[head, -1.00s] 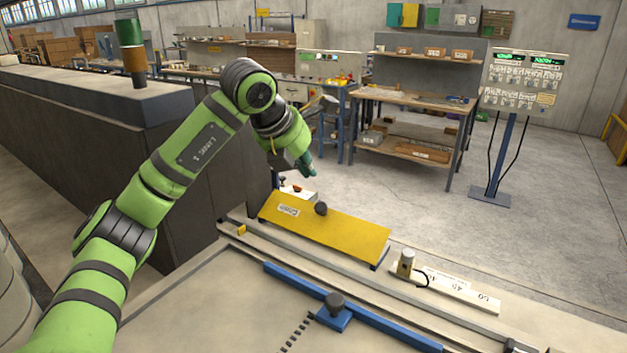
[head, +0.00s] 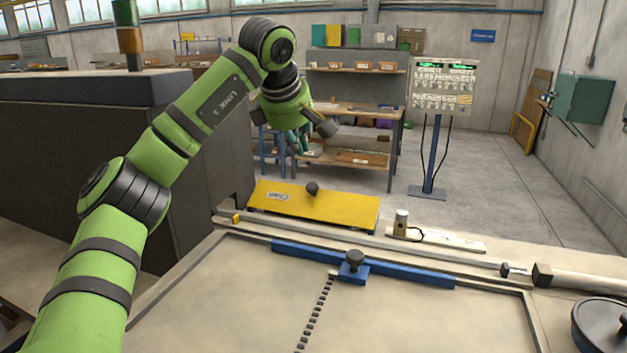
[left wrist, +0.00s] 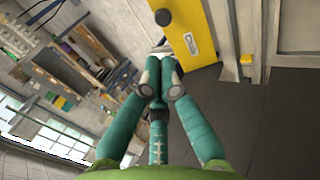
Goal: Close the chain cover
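The yellow cover plate (head: 345,211), with a white label and a dark round knob (head: 312,188), lies slightly tilted beyond the far edge of the light table. I take it for the chain cover; whether it is fully closed I cannot tell. Part of the yellow plate also shows at the top of the left wrist view (left wrist: 184,22). My left gripper (head: 300,142) hangs above and behind the plate in the picture, apart from the knob. In the left wrist view its teal fingers (left wrist: 160,78) come together at the tips with nothing visible between them. My right gripper is not in view.
A blue bar (head: 410,275) with a black-knobbed clamp (head: 353,265) lies across the light table (head: 230,300). A small cylinder (head: 402,222) stands on a pale strip right of the cover. A dark block (head: 90,150) stands at left. A control panel (head: 443,88) stands behind on open floor.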

